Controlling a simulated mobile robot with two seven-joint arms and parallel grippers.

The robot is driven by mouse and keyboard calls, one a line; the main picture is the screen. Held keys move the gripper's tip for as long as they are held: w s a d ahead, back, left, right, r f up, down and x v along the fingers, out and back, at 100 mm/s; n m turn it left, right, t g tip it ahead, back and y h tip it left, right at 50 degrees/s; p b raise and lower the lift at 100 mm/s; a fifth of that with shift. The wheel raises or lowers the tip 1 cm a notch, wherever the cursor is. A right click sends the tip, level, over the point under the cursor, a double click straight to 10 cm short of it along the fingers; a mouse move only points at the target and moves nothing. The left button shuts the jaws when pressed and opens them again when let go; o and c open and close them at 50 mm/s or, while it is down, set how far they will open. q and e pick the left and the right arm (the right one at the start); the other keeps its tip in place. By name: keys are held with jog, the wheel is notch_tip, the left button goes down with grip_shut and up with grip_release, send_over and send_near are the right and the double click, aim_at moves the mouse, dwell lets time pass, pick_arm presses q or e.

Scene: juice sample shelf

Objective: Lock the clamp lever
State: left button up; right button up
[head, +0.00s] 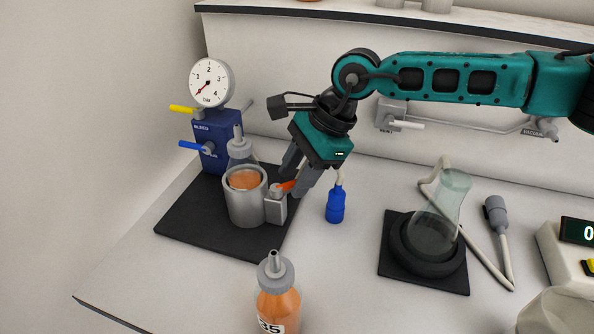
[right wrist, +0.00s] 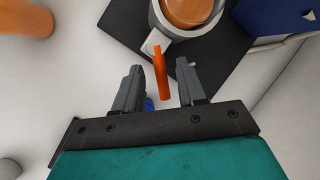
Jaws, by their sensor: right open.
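The orange clamp lever (head: 287,186) sticks out from the grey clamp block on the right side of a metal cup. In the right wrist view the lever (right wrist: 160,74) lies between the two fingers, pointing toward the palm, with gaps on both sides. The metal cup (head: 245,207) holds a bottle (head: 240,152) with orange juice, standing upright on a black mat (head: 185,222). My right gripper (head: 294,180) is open around the lever. In the right wrist view my right gripper (right wrist: 159,82) shows no finger touching it. My left gripper is not in view.
A blue block (head: 216,152) with a pressure gauge (head: 211,82) and handles stands behind the cup. A juice bottle (head: 278,300) stands in front. A blue connector (head: 336,204) is close to the right of the gripper. A tilted flask (head: 444,205) rests in a black holder farther right.

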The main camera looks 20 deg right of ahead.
grip_shut()
dwell(0.6)
